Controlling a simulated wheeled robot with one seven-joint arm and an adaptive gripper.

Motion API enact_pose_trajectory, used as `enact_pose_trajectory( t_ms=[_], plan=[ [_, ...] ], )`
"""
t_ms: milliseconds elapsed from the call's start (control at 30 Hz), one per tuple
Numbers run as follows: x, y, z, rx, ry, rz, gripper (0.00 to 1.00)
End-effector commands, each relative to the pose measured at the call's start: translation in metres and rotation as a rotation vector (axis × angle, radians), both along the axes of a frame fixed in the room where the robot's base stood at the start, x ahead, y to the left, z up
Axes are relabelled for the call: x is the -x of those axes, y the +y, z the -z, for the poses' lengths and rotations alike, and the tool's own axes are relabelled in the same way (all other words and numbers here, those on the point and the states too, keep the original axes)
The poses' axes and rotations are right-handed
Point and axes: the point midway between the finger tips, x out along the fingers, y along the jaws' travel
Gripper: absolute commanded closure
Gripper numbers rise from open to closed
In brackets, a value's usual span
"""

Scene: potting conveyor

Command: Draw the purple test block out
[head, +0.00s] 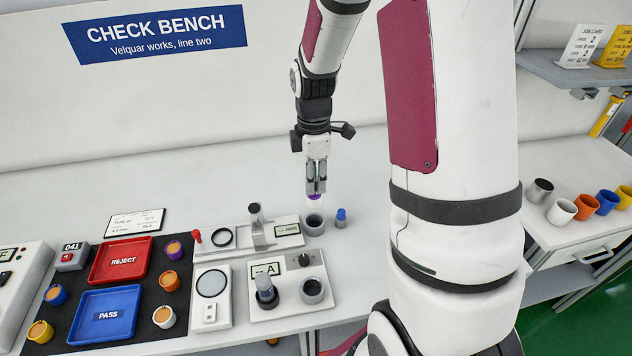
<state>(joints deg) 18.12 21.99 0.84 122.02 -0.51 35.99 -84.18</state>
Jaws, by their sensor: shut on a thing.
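The purple test block (315,196) shows as a small purple patch between the fingertips of my gripper (316,187). My gripper points down and is shut on it; the fingers hide most of the block. Directly below in the picture is a grey round holder (314,226) with a dark opening. The block appears above this opening, but I cannot tell whether its lower end is fully clear. A small block with a blue top and grey base (341,218) stands just right of the holder.
Left of the holder is a white device with a post (257,228). In front are a panel with a knob and two round fittings (289,285), a red REJECT tray (121,261) and a blue PASS tray (104,315). Several coloured cups stand at the right. The bench behind is clear.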

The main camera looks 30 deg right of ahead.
Motion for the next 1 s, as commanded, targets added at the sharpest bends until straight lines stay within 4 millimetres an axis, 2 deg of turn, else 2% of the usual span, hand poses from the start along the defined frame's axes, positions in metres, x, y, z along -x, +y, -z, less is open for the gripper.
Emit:
enact_pose_trajectory(
  t_ms=[600, 1000],
  plan=[
    [0.0, 0.0, -0.042, 0.0, 0.0, -0.001, 1.0],
    [0.0, 0.0, -0.047, 0.0, 0.0, -0.001, 1.0]
  ],
)
